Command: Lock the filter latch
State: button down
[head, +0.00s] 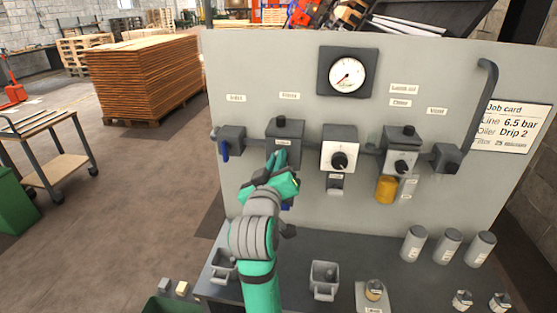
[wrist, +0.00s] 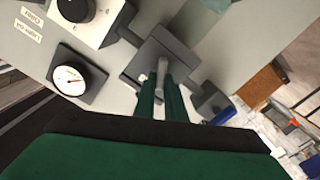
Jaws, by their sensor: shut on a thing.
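A blue-handled inlet valve (head: 232,143) is left of the filter, and a white-faced regulator (head: 339,148) right. A gauge (head: 347,72) is above.

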jog(key=n, duration=0.8)
jog(key=a+f+n, duration=0.1)
jog(key=n, duration=0.2)
jog(key=shift+n, duration=0.4)
dwell(0.3)
jog(key=c, duration=1.8)
grip_release()
jog(key=shift+d, duration=0.1)
jog(key=s, duration=0.7)
jog(key=s+a, duration=0.1)
jog(key=s, duration=0.3)
jog(key=shift+w, duration=0.1)
